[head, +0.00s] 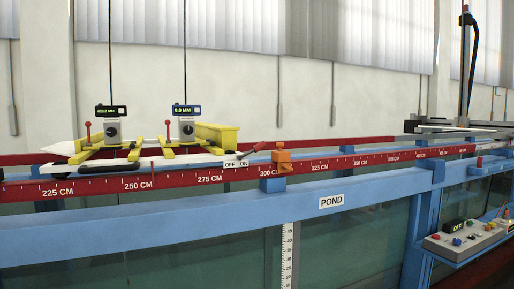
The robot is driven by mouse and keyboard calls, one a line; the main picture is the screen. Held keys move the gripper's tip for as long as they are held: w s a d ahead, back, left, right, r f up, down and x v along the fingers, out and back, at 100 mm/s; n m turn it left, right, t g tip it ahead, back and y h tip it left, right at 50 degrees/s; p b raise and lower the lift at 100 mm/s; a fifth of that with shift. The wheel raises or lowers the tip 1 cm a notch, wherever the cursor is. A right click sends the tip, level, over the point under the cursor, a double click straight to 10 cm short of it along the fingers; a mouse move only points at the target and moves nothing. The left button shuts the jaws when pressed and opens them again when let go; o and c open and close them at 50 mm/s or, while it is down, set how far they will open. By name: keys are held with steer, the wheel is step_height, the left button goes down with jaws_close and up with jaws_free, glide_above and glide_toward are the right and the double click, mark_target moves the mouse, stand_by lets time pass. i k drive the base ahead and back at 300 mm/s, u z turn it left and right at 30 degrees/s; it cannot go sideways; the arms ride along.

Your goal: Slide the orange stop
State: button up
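The orange stop (282,159) is a small clamp-like block on the red scale rail (335,164), just right of the 300 CM mark. Its upper part stands above the rail and its lower part hangs over the rail's front face. A blue bracket (272,184) is just below it. The yellow and white carriage (150,155) sits on the rails to its left, with an OFF/ON lever (248,152) at its right end, close to the stop. My gripper is not in this view.
Two gauges with green displays (111,111) and thin vertical rods stand on the carriage. A control box (466,237) sits at lower right. The rail right of the stop looks clear up to the grey apparatus (455,127).

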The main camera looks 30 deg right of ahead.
mark_target(281, 156)
steer(key=z, duration=0.55)
steer(key=i, duration=0.5)
steer(key=z, duration=0.85)
steer(key=i, duration=0.7)
steer(key=z, duration=0.1)
